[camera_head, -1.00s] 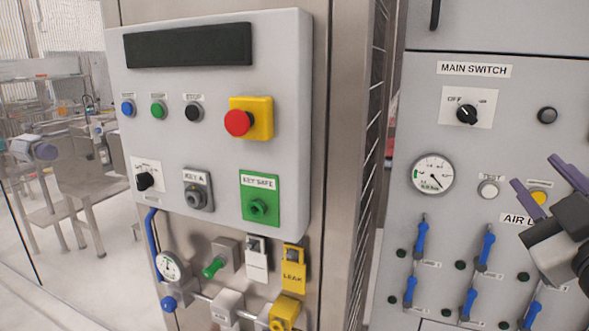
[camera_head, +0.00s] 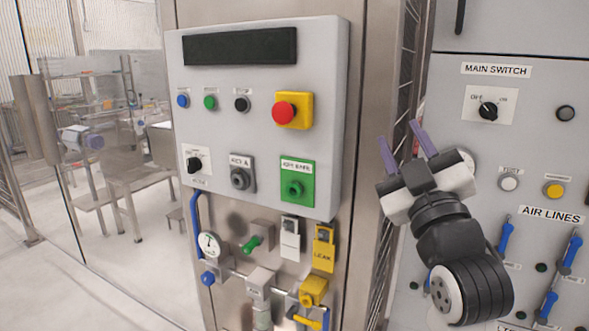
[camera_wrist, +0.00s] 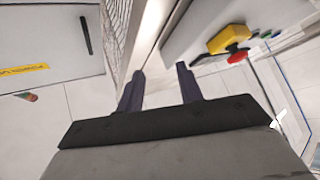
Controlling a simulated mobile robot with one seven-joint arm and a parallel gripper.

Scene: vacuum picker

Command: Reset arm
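My gripper (camera_head: 404,146) is raised at the right of the head view, in front of the gap between the two cabinets. Its two purple fingers stand apart with nothing between them. In the wrist view my gripper (camera_wrist: 160,82) also shows open and empty, with floor and a cabinet edge beyond the fingers. My black and white arm links hide part of the right cabinet, including its gauge.
The left control panel (camera_head: 222,155) carries a red emergency button (camera_head: 285,110), a green key safe plate (camera_head: 297,187) and valves below. The right cabinet (camera_head: 545,95) has a main switch (camera_head: 488,110) and blue air line levers (camera_head: 505,238). Open floor lies at the left.

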